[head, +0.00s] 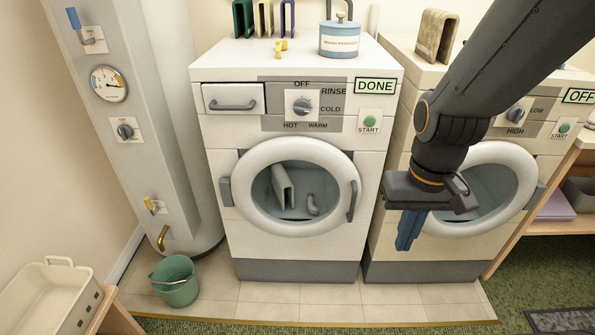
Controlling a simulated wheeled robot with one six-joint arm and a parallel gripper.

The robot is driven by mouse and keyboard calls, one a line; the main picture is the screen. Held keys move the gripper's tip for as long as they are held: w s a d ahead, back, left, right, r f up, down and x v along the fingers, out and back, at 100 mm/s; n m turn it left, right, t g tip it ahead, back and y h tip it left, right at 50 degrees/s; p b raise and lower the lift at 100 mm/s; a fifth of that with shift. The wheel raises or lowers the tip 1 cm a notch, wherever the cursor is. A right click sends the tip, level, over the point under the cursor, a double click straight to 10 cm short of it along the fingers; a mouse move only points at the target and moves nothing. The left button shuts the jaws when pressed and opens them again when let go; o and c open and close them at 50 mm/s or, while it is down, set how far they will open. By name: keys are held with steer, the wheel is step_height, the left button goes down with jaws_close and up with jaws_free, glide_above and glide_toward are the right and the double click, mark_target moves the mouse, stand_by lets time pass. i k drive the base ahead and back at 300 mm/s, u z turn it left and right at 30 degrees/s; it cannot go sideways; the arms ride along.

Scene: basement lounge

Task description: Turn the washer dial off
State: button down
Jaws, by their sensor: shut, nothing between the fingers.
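The washer (218,160) is the white front-loader in the middle, its round door closed. Its grey dial (302,106) sits on a white plate on the dark panel, ringed by the words OFF at top, RINSE, COLD, WARM and HOT. The dial's pointer is too small to read surely. A display (375,87) at the panel's right reads DONE. A green START button (369,122) is below it. My gripper (407,242) points down, shut and empty, in front of the right machine, lower than the dial and to its right.
A blue tin (339,42) and yellow item (281,47) sit on the washer. A green bucket (175,281) stands by the tank (165,110). Tiled floor before the washer is clear.

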mark_target(301, 107)
steer(key=z, duration=2)
steer(key=k, duration=0.8)
steer(key=u, duration=1.45)
